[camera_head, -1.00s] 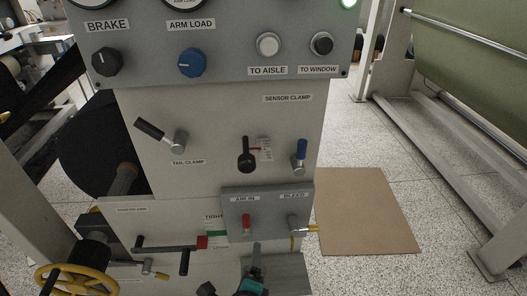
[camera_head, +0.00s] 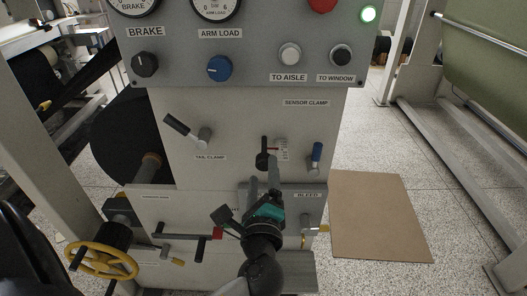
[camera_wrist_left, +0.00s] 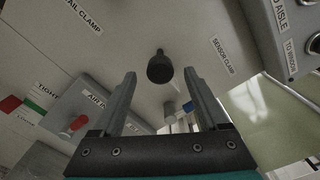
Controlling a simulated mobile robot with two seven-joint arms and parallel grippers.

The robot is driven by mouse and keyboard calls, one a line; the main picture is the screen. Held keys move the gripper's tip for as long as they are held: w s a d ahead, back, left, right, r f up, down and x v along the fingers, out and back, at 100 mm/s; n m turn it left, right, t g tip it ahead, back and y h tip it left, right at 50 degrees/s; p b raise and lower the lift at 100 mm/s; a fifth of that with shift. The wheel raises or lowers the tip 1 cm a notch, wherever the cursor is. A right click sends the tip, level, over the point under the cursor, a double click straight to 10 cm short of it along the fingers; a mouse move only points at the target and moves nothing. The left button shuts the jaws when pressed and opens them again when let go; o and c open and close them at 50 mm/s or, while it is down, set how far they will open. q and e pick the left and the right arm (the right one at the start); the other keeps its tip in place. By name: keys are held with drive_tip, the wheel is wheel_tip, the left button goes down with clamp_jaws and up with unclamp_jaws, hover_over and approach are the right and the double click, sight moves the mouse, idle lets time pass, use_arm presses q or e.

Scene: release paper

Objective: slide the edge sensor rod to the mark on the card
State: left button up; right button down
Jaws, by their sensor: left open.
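The edge sensor rod's black knob (camera_head: 262,160) stands out from the pale machine panel, with a thin red pointer beside it. The small white marked card (camera_head: 283,149) is just right of it; its markings are too small to read. The blue-handled sensor clamp lever (camera_head: 316,155) is upright farther right. My left gripper (camera_head: 264,180) is open just below and in front of the knob, and partly hides the area beneath it. In the left wrist view the knob (camera_wrist_left: 160,68) lies between the two spread fingertips, with clear space on both sides. My right gripper is not in view.
The tail clamp lever (camera_head: 189,131) is to the left. Below are a red-tipped bar (camera_head: 190,236), a yellow handwheel (camera_head: 102,260) and a bleed valve (camera_head: 316,230). The knob panel (camera_head: 250,50) juts above. A brown board (camera_head: 378,215) lies on the floor to the right.

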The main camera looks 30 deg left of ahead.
sight(263, 151)
use_arm(q)
drive_tip(key=x, duration=0.8)
drive_tip(key=shift+d, duration=0.1)
clamp_jaws()
idle(0.4)
drive_tip(key=shift+s, duration=0.1)
idle(0.7)
